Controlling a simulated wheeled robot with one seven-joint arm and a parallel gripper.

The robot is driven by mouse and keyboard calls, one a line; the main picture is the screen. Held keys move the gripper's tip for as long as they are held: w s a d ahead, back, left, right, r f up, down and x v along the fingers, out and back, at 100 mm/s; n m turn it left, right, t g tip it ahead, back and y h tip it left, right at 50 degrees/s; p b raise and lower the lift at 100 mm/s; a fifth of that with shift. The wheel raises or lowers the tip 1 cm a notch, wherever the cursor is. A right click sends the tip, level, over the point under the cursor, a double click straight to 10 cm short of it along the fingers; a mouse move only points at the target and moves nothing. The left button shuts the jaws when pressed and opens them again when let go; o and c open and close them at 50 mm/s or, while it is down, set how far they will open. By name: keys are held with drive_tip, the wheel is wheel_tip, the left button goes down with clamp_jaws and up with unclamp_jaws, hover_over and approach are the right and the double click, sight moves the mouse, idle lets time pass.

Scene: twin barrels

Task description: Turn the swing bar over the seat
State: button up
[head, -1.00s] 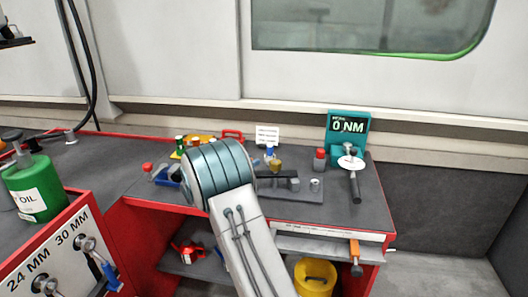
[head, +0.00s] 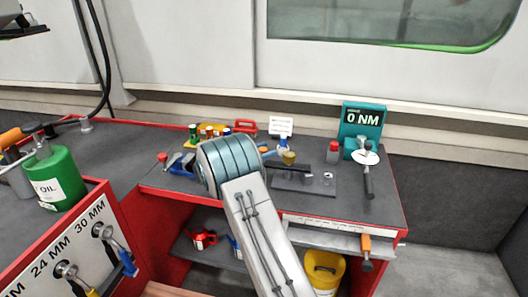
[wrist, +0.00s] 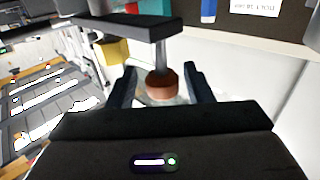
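The fixture on the right-hand bench has a dark swing bar (head: 294,166) above a grey base plate (head: 300,185). A small metal cylinder, which looks like the seat (head: 327,178), stands on the plate to the right of the bar's end. In the wrist view, the dark bar (wrist: 125,27) crosses the upper left. A grey post joins it to a reddish-brown knob (wrist: 162,86). My gripper (wrist: 160,68) is open, with one finger on each side of the knob and small gaps visible.
A teal torque display (head: 362,122) reading 0 NM and a dark-handled tool (head: 368,178) stand right of the fixture. A red-capped grey bottle (head: 333,152) and a brass-coloured piece (head: 289,158) are close by. A green oil can (head: 55,178) stands at left.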

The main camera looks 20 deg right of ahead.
drive_tip(key=shift+a, duration=0.15)
drive_tip(key=v, duration=1.3)
drive_tip(key=shift+a+p, duration=0.3)
drive_tip(key=shift+p, duration=0.05)
